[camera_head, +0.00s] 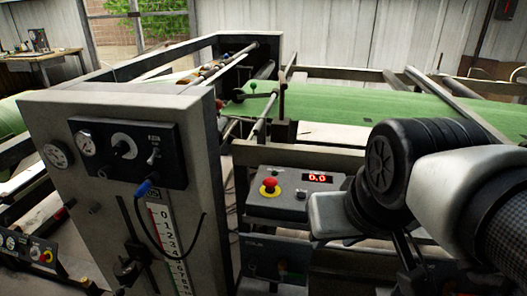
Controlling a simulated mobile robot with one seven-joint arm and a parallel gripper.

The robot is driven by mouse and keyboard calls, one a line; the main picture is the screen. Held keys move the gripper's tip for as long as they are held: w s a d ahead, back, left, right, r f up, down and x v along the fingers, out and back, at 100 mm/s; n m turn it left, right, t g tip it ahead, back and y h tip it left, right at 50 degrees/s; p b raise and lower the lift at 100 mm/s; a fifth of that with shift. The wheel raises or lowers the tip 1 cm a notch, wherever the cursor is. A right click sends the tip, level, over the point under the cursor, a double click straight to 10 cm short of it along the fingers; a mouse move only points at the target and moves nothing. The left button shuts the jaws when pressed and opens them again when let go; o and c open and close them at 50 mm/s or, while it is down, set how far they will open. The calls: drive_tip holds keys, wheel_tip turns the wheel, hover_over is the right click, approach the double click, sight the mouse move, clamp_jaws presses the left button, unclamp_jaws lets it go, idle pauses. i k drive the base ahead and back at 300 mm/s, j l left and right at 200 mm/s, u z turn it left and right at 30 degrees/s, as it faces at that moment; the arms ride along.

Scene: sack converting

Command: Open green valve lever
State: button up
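A small green knob (253,86) shows on a thin dark lever near the rollers, behind the large grey machine panel and in front of the green sheet. It is small in the picture, and I cannot tell for sure that it is the valve lever or how it is turned. My arm reaches in from the right edge. Its grey and black wrist end, with my gripper (403,252) partly hidden below it, is right of the control box and well apart from the green knob. The fingers are too dark to read.
A grey panel (105,235) with gauges, switches, a blue-ended hose and a red scale stands at left. A control box (297,205) with a red emergency button (269,187) and a lit display is at centre. Green sheet (345,104) runs behind, among metal frame bars.

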sight(296, 275)
drive_tip(key=j+z, duration=0.3)
drive_tip(key=k+j, duration=0.1)
drive_tip(key=j, duration=0.55)
drive_tip(key=i+j+u, duration=0.1)
drive_tip(key=j+u, duration=0.15)
drive_tip(key=j, duration=0.15)
